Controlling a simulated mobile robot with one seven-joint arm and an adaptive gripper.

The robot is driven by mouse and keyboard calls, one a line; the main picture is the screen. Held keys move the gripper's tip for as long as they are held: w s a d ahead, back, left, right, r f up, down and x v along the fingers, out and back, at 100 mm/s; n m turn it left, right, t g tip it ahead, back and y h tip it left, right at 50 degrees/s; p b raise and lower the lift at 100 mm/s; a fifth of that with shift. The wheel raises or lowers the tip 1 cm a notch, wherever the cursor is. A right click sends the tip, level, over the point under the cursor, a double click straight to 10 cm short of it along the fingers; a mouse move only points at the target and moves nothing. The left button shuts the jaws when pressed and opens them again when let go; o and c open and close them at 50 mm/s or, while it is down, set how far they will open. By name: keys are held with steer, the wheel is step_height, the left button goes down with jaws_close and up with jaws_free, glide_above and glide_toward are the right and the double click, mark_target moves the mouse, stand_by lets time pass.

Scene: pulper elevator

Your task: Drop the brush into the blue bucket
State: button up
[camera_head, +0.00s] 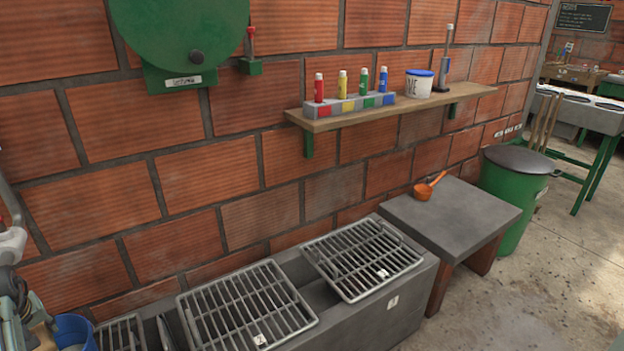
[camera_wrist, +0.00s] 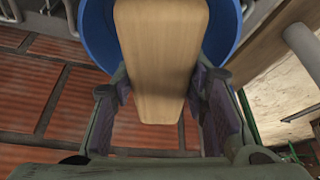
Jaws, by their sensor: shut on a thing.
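My gripper (camera_wrist: 160,110) is shut on the light wooden brush (camera_wrist: 160,55) in the wrist view, with one finger on each side of the wood. Only a wooden part of the brush shows there; its bristles are not visible. The blue bucket (camera_wrist: 95,35) shows behind the brush in the wrist view, and the brush overlaps its opening. In the head view the bucket (camera_head: 75,330) is cut off at the bottom left corner. My gripper (camera_head: 40,330) is beside it there, partly out of frame. How deep the brush reaches into the bucket cannot be told.
Metal grates (camera_head: 245,305) lie on a grey trough along the brick wall. A grey stone table (camera_head: 455,218) holds an orange ladle (camera_head: 425,190). A wooden shelf (camera_head: 400,112) carries coloured bottles and a white tub (camera_head: 418,85). A green bin (camera_head: 510,200) stands farther right.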

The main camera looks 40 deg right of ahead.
steer(key=o, duration=1.2)
steer(key=shift+r, duration=0.1)
steer(key=v, duration=1.2)
steer(key=shift+s, duration=0.1)
